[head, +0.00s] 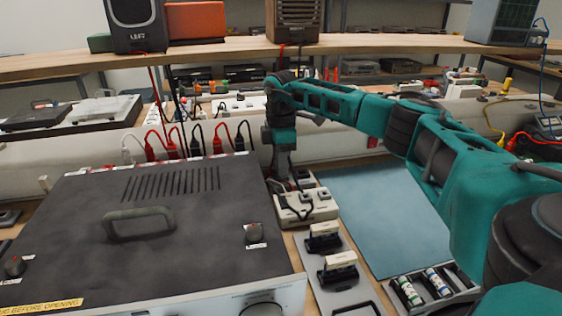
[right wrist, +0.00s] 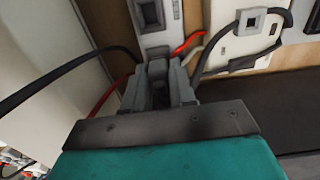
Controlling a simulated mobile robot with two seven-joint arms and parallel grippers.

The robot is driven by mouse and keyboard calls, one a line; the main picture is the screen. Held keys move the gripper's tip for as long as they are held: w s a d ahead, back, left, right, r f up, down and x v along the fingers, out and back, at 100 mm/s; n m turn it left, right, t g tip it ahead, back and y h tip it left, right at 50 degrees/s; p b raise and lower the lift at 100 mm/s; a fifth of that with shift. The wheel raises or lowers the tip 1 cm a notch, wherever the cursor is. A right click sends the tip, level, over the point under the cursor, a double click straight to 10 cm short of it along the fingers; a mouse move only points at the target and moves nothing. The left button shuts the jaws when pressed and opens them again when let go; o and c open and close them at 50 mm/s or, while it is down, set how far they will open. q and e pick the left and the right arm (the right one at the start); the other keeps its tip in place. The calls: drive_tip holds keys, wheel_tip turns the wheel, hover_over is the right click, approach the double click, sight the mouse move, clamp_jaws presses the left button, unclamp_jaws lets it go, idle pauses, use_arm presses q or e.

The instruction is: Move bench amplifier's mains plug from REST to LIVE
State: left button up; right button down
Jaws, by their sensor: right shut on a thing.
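The bench amplifier (head: 150,215) is the big dark case with a handle and vent slots, filling the left of the head view. My right gripper (head: 294,184) reaches down beside its rear right corner, over pale socket blocks (head: 320,205). In the right wrist view my right gripper (right wrist: 158,92) is shut on a dark plug (right wrist: 157,69), mostly hidden between the fingers. A pale socket strip (right wrist: 176,35) with a square outlet lies just beyond the plug. I cannot tell whether the plug is seated or clear of it. REST and LIVE labels are not readable. My left gripper is out of view.
Black and red cables (right wrist: 75,75) run close to the fingers. A second pale block (right wrist: 232,45) sits to the right. Two black-handled switches (head: 338,270) stand nearer me, beside a blue mat (head: 385,210) and a battery tray (head: 430,285).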

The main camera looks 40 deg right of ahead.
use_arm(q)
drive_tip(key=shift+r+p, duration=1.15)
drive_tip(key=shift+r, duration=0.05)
use_arm(e)
drive_tip(key=shift+f, duration=0.2)
idle(2.6)
drive_tip(key=c, duration=0.8)
unclamp_jaws()
drive_tip(key=shift+c, duration=0.2)
use_arm(q)
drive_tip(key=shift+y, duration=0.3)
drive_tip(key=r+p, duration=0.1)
drive_tip(key=p, duration=0.1)
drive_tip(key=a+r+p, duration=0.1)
drive_tip(key=p, duration=0.1)
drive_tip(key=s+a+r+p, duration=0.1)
drive_tip(key=p, duration=0.1)
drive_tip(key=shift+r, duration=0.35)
use_arm(e)
wheel_tip(320, 180, up, 18)
